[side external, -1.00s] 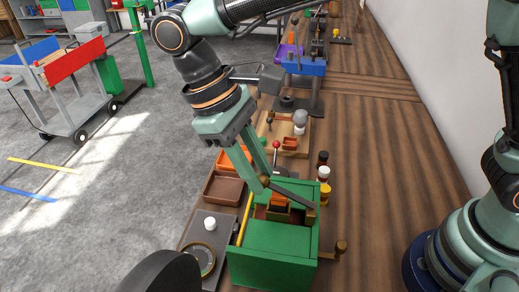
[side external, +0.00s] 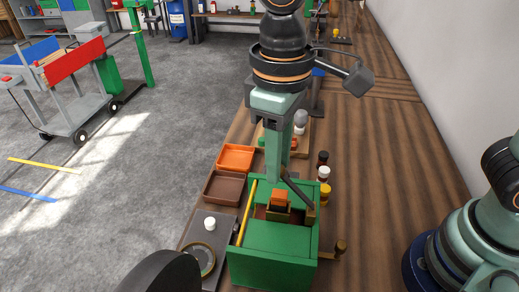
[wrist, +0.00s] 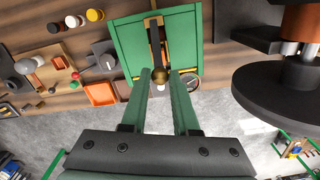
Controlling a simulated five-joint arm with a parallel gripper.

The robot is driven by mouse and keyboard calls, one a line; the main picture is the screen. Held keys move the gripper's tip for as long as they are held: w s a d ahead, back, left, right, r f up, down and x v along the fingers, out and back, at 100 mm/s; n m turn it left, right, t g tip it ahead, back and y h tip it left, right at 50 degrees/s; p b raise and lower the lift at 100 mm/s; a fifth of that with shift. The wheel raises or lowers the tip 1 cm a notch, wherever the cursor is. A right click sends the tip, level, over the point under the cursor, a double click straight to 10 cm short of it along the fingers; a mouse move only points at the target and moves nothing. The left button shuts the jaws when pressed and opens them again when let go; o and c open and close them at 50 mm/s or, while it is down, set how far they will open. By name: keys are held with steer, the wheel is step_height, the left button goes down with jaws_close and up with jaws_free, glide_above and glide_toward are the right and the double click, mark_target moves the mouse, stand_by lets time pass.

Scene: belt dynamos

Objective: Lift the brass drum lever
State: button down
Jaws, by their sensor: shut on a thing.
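The drum lever is a dark bar (side external: 298,191) on the green box (side external: 275,240). It slants up to the left from the box's right side. In the wrist view its round brass knob (wrist: 161,76) sits between the fingertips, with the dark bar running away behind it. My gripper (side external: 284,170) reaches down from above at the lever's upper end and is shut on the knob. In the side view the fingers hide the knob. The wrist view also shows my gripper (wrist: 160,78) and the green box (wrist: 183,42).
An orange block (side external: 280,198) sits inside the box, and a yellow rod (side external: 247,212) stands along its left. A brass-ended handle (side external: 341,246) juts out at right. Orange (side external: 236,158) and brown (side external: 222,188) trays lie left. Small jars (side external: 323,174) stand close on the right.

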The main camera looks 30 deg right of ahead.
steer(key=shift+s+d+r+t+y, duration=0.4)
steer(key=shift+s+d+t+y, duration=0.05)
steer(key=shift+d+t+y, duration=0.15)
steer(key=shift+s+d+r, duration=0.2)
steer(key=shift+s+d, duration=0.4)
steer(key=shift+s+d+r, duration=0.15)
steer(key=shift+s+d, duration=0.4)
steer(key=shift+s+d+f, duration=0.1)
steer(key=shift+s+d, duration=1.1)
steer(key=c, duration=0.7)
jaws_free()
steer(key=shift+o, duration=0.2)
